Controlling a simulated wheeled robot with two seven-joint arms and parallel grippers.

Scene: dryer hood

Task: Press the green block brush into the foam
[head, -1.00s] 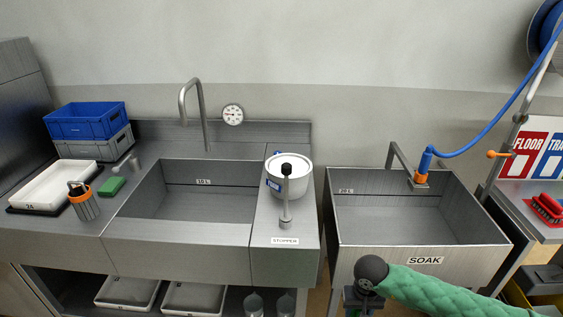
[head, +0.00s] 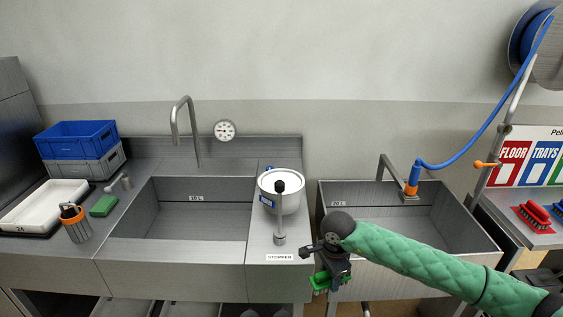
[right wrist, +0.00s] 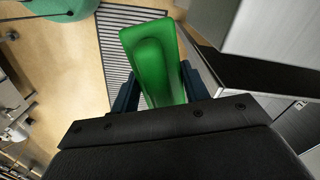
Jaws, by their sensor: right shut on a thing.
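The green block brush (head: 323,281) is in my right gripper (head: 333,277), in front of the soak sink and below its rim. In the right wrist view the brush (right wrist: 156,65) fills the space between the dark fingers, which press on its two sides. Its bristles are hidden there. The brush is in the air, with striped floor grating below it in that view. No foam can be made out with certainty in either view. My left gripper is out of view.
The soak sink (head: 345,190) is behind my right arm. At the right, a bench holds a red brush (head: 533,217) under a FLOOR and TRAYS sign board (head: 530,155). A green block (head: 103,205) lies on the left counter. A blue hose (head: 480,130) hangs above the soak sink.

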